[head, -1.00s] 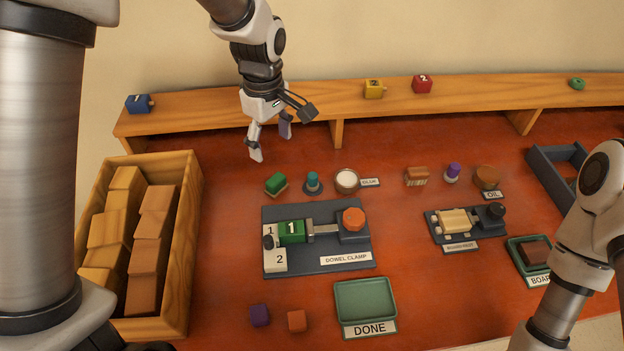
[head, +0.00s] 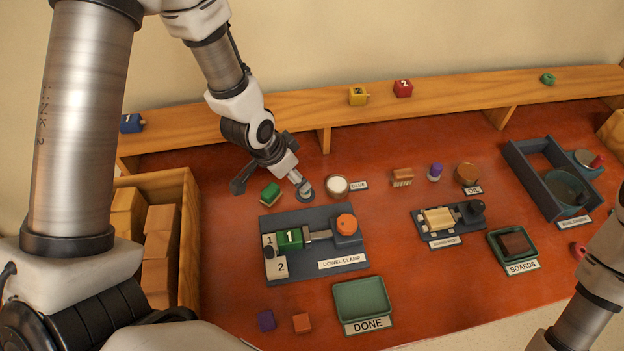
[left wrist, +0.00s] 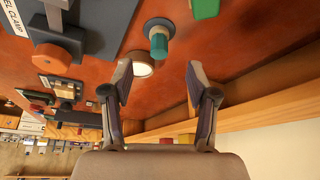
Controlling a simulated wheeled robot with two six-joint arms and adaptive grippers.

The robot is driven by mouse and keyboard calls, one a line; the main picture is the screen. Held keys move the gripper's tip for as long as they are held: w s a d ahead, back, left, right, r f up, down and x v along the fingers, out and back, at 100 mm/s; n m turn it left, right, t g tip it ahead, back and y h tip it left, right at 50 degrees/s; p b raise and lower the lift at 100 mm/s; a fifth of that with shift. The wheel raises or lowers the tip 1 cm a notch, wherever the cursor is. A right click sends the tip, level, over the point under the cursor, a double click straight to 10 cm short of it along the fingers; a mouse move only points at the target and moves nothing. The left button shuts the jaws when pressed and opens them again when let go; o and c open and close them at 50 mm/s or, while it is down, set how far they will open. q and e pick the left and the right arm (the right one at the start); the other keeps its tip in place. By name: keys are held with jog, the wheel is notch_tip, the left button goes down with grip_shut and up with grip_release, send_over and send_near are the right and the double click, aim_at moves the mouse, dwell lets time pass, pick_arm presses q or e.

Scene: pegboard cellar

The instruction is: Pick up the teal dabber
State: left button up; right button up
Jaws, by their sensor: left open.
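The teal dabber (left wrist: 158,40) stands on a round grey base in the left wrist view, beyond the gap between the fingertips. In the head view only its grey base (head: 307,194) shows clearly; my gripper covers its teal part. My left gripper (left wrist: 158,72) is open, with nothing between its fingers. It hangs over the table close to the dabber, its two fingers spread to either side of the dabber's line. My right arm enters at the right, but its gripper is out of view.
A green-topped brush (head: 270,193) stands left of the dabber, and the glue pot (head: 338,185) stands close on its right. The dowel clamp (head: 345,262) lies in front. A wooden shelf (head: 280,108) runs behind.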

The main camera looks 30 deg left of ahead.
pick_arm(q)
jog(key=p+x, duration=0.1)
jog(key=x, duration=0.5)
jog(key=shift+w+d+f+p, duration=0.2)
jog(key=shift+f+p, duration=0.1)
jog(key=shift+p, duration=0.05)
jog(key=shift+w+f, duration=0.15)
jog(key=shift+f, duration=0.2)
jog(key=c, duration=0.9)
